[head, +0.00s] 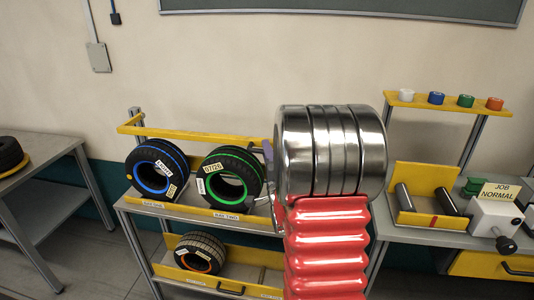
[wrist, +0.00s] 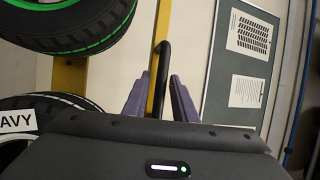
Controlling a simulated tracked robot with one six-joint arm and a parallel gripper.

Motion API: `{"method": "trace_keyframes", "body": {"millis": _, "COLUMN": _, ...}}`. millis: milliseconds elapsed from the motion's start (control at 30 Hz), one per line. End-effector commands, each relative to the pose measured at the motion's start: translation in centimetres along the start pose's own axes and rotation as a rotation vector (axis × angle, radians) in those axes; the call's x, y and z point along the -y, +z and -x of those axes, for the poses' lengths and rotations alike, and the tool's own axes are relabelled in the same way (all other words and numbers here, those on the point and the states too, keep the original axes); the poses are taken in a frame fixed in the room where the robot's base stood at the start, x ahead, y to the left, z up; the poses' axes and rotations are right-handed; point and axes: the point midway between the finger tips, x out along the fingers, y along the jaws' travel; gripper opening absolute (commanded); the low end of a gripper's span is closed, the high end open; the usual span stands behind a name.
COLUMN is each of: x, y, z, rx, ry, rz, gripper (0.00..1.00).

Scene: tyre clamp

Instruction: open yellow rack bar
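The yellow rack bar (head: 195,134) runs across the top of the tyre rack, in front of the wall, and its right end is hidden behind my arm. In the wrist view the bar (wrist: 164,18) runs upright, with a black handle (wrist: 161,62) on it. My gripper's purple fingers (wrist: 158,98) stand apart, one on each side of the handle and bar, with gaps visible. In the head view my gripper (head: 268,158) shows only partly at the bar's right end, beside the green-ringed tyre.
A blue-ringed tyre (head: 157,171) and a green-ringed tyre (head: 231,178) stand on the upper shelf. An orange-ringed tyre (head: 199,253) is below. A workbench (head: 408,234) with a yellow holder (head: 425,178) is at right. Another table (head: 45,150) stands at left.

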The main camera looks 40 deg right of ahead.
Motion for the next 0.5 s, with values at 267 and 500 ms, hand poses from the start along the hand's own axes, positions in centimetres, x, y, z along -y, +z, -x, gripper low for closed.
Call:
{"method": "trace_keyframes", "body": {"millis": 267, "x": -0.02, "y": -0.18, "z": 0.04, "rx": -0.003, "ry": 0.001, "rz": 0.000, "gripper": 0.05}}
{"method": "trace_keyframes", "body": {"millis": 500, "x": -0.09, "y": -0.23, "z": 0.06, "rx": -0.004, "ry": 0.002, "rz": 0.000, "gripper": 0.00}}
